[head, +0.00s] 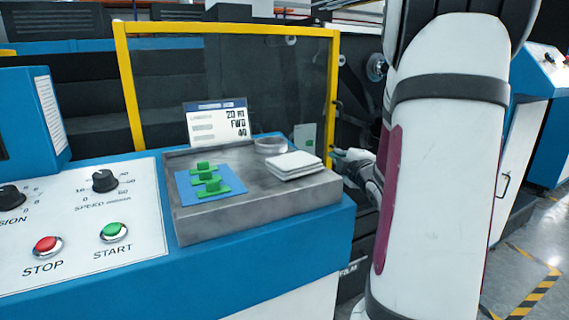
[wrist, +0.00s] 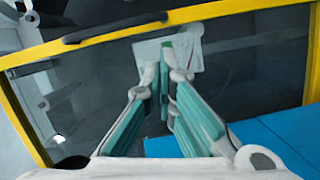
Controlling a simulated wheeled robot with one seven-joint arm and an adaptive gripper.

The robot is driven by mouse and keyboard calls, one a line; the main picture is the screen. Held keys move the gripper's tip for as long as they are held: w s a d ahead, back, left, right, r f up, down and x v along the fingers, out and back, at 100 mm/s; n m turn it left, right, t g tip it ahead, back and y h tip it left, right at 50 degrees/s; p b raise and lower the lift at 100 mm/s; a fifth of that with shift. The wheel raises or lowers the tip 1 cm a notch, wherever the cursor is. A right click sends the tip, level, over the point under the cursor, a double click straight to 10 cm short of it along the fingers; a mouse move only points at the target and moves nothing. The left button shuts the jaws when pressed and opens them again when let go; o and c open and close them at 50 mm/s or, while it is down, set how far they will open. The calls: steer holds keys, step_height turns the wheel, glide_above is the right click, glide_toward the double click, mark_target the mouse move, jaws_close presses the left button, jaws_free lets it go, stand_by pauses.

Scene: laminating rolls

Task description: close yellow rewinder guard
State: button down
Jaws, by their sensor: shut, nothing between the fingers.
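The yellow rewinder guard (head: 131,90) is a yellow frame around a dark see-through panel, standing behind the blue console in the head view. Its right post carries a small dark handle (head: 335,103). In the wrist view the yellow bar (wrist: 215,10) crosses the top, with the black handle (wrist: 115,31) along it. My gripper (head: 342,155) is beside the lower right post, partly hidden by my arm. In the wrist view my gripper (wrist: 164,68) is shut and empty, its fingers over the panel below the handle. I cannot tell whether the fingertips touch the panel.
The blue console (head: 270,262) fills the front left, with STOP and START buttons and knobs. A grey tray (head: 240,212) on it holds green pieces on a blue pad, a white stack (head: 294,165) and a round dish. Open floor lies at the lower right.

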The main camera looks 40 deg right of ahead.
mark_target(322, 143)
steer(key=b+x, duration=0.1)
steer(key=x, duration=0.8)
steer(key=shift+w+d, duration=0.2)
steer(key=shift+w, duration=0.1)
